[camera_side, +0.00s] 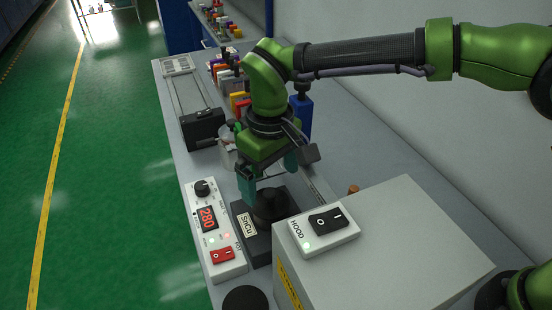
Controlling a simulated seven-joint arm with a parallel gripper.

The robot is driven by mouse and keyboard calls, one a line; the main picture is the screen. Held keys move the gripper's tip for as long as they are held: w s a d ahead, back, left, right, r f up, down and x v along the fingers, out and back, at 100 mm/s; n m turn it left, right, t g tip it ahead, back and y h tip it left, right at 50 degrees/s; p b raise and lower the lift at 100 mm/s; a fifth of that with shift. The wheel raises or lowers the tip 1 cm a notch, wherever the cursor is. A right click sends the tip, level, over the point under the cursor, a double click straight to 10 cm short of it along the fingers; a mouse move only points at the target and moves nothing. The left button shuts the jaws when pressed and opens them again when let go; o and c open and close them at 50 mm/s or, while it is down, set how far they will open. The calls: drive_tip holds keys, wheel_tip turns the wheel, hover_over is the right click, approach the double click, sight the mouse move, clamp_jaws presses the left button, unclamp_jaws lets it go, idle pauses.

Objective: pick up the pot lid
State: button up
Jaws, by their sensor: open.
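The solder pot (249,241) is a dark block with an SnCu label, standing on the bench beside the white controller. A dark round piece (270,208), which looks like the pot lid, sits on top of it. My gripper (272,186) points down just above this round piece, with its teal fingers apart and nothing seen between them. The fingers and wrist hide part of the lid's top and far side. I cannot tell whether a finger touches it.
A white controller (207,222) reads 280 at the left. A grey hood box (400,240) with a switch (328,221) stands close at the right. A flat black disc (245,299) lies in front. A black box (203,128) and a blue bottle (301,117) stand behind.

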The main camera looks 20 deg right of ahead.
sight(270, 193)
wheel_tip(270, 193, down, 5)
drive_tip(key=shift+a+f, duration=0.15)
